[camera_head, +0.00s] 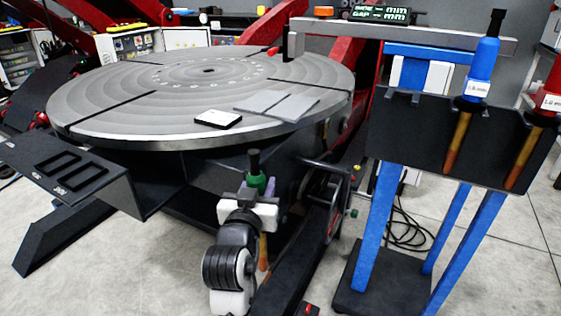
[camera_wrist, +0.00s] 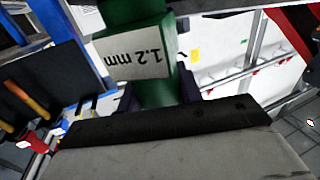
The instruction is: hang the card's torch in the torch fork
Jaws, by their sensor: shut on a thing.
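My gripper (camera_head: 262,205) is shut on a green torch (camera_head: 256,183) with a black top. It holds the torch roughly upright in front of the turntable. In the wrist view the green torch (camera_wrist: 158,92) fills the upper middle, and its label reads 1.2 mm upside down. A blue torch (camera_head: 480,65) and a red torch (camera_head: 552,85) hang in a dark rack (camera_head: 410,125) on blue legs at the right. The rack's left slot is empty. A small white-topped card-like piece (camera_head: 218,118) lies on the turntable; its writing is unreadable. I cannot tell which part is the torch fork.
A grey beam (camera_head: 400,32) crosses above the rack. A dark panel (camera_head: 70,165) juts out at left. Floor shows between turntable and rack, with cables (camera_head: 405,232).

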